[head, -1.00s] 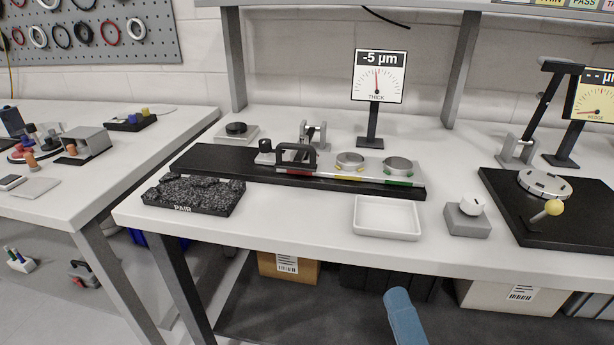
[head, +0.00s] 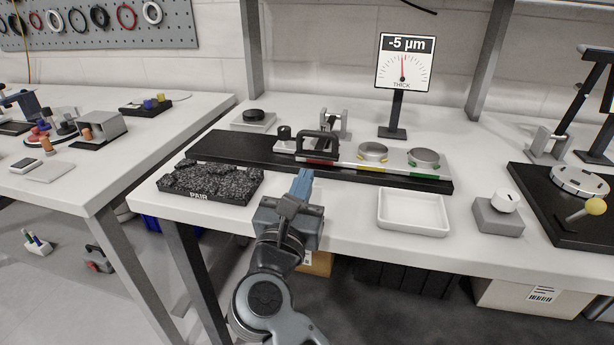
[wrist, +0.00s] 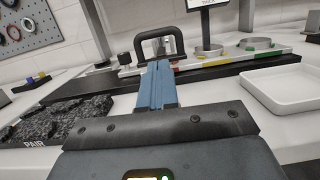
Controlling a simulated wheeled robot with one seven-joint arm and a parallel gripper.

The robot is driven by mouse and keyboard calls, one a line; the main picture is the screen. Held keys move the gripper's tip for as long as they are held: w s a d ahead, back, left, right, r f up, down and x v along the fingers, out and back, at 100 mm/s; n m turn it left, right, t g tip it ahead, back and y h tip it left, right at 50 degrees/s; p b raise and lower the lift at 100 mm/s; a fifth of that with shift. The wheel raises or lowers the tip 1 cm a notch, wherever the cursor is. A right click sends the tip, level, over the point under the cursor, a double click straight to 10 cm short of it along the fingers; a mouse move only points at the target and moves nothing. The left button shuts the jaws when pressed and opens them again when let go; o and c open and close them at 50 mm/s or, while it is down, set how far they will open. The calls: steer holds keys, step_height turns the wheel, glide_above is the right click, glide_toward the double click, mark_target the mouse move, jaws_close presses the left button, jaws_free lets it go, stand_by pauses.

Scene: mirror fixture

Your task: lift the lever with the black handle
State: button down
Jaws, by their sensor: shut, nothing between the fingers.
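The black handle (head: 318,141) is a dark arch at the left part of the fixture's silver bar (head: 345,163), above its red patch. It also shows in the wrist view (wrist: 157,42), just beyond the fingertips. My gripper (head: 303,174) is shut and empty, its blue fingers together and pointing at the handle from the front. I cannot tell whether the fingertips touch the handle. A metal clamp-like bracket (head: 336,122) stands behind the handle.
A black base plate (head: 225,148) carries the bar. A dark speckled tray marked PAIR (head: 212,184) lies to the left and an empty white tray (head: 413,213) to the right. A gauge (head: 404,65) reading -5 µm stands behind. A grey block with a white knob (head: 499,212) stands further right.

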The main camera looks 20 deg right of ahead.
steer(key=p+x, duration=0.1)
steer(key=x, duration=0.7)
